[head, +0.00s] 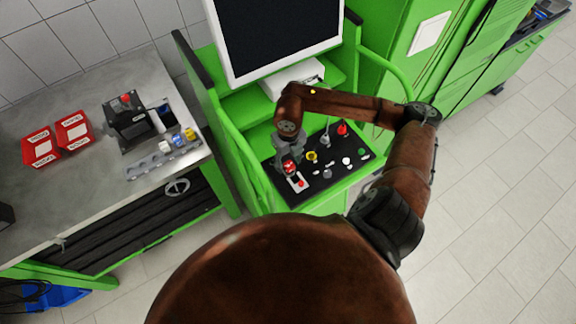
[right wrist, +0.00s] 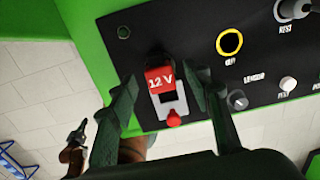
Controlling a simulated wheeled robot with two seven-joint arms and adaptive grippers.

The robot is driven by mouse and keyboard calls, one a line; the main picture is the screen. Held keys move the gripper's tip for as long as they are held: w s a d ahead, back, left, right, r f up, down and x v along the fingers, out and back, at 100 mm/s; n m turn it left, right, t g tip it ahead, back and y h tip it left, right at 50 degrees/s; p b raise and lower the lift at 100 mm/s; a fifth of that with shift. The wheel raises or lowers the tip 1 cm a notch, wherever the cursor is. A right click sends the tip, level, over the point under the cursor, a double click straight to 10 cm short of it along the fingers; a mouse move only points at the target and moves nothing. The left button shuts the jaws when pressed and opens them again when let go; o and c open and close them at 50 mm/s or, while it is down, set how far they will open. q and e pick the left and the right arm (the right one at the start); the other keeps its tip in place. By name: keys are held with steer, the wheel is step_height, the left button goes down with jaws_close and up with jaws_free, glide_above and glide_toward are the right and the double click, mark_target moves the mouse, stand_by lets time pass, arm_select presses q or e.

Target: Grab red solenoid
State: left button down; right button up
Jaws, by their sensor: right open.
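The red solenoid (right wrist: 159,80), marked "12 V", sits on a grey-white holder (right wrist: 171,105) on the black panel in the right wrist view. In the head view the red solenoid (head: 289,167) shows at the panel's left end, partly covered by my gripper. My right gripper (right wrist: 165,95) is open, with one finger on each side of the solenoid. The fingers look apart from it, with a gap on both sides. The same right gripper (head: 289,155) is above the panel's left end in the head view.
The black panel (head: 325,182) carries a yellow ring (right wrist: 229,43), knobs and a red button (head: 342,129). A monitor (head: 275,35) stands behind on the green bench. On the grey table (head: 90,180) at left are red bins (head: 73,131) and a black device (head: 128,122).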

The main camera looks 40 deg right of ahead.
steer(key=shift+f, duration=1.05)
jaws_close()
